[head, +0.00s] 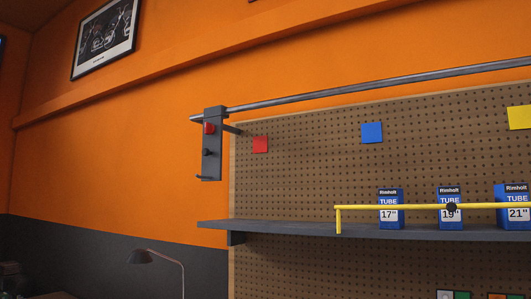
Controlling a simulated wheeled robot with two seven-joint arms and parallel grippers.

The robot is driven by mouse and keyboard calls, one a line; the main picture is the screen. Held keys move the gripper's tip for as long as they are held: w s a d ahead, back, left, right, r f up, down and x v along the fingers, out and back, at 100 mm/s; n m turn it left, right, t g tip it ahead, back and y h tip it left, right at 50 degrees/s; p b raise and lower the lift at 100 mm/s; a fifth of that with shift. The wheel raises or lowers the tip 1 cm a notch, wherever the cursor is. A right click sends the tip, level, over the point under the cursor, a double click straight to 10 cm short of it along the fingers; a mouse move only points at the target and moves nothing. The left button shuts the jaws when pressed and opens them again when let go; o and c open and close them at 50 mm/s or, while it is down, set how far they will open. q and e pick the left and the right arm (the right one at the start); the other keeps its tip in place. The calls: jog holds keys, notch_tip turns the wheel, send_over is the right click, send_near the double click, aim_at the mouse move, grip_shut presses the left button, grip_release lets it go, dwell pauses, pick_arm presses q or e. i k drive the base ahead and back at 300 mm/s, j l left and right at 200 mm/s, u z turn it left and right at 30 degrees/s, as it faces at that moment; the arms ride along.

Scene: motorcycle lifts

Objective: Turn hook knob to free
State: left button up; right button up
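A dark grey hook block (214,165) hangs upright at the left end of a metal rail, in front of the pegboard's left edge. A red round part (209,128) sits on its upper face. A small black knob (208,152) sticks out below the red part. A short peg or hook (201,177) juts left from the block's bottom. The knob's turn position is too small to tell. Neither of my grippers is in the head view.
The metal rail (380,89) runs right along the orange wall. A desk lamp (165,254) stands lower left. Space left of the block looks clear.

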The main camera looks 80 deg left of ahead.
aim_at(209, 128)
jog(key=u, duration=3.3)
jog(key=z, duration=0.3)
